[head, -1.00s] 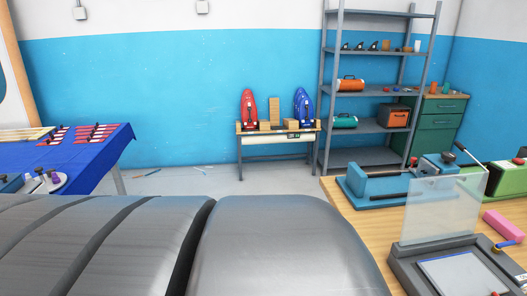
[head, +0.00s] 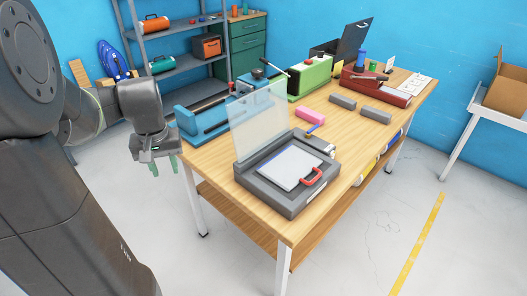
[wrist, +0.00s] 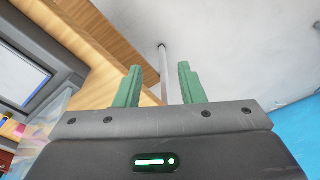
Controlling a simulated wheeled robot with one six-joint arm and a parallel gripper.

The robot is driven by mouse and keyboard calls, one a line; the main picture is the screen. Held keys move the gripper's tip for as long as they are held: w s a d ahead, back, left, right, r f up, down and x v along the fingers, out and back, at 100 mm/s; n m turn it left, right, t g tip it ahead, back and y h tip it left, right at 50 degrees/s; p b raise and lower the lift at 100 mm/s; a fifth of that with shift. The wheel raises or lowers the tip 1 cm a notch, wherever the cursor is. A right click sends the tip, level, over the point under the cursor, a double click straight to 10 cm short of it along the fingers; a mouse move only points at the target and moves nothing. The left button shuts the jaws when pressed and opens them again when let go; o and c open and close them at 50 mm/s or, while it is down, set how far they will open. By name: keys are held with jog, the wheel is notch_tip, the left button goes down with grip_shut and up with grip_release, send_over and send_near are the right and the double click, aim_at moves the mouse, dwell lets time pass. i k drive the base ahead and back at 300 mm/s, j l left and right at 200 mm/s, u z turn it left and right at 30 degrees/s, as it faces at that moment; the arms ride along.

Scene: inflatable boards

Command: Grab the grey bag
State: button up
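Two small grey oblong pieces lie on the wooden table in the head view: one grey piece (head: 342,102) behind the tray-like device, and a second grey piece (head: 377,115) to its right. They are too small to tell whether either is a bag. My gripper (head: 162,166) hangs beside the table's left end in the head view, well apart from both. In the wrist view my gripper (wrist: 160,85) shows two green fingers spread apart with nothing between them. Neither grey piece is recognisable in the wrist view.
The wooden table (head: 218,154) carries a grey device with a clear raised lid (head: 259,117), a pink block (head: 310,116), and blue, green and red machines. A shelf (head: 178,64) stands behind. The floor (head: 385,225) in front and right is clear.

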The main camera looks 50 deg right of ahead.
aim_at(289, 169)
jog(key=l+z, duration=0.1)
jog(key=z, duration=1.4)
jog(key=i+j+z, duration=0.2)
jog(key=i, duration=0.15)
jog(key=i+z, duration=0.25)
jog(key=i+j, duration=0.05)
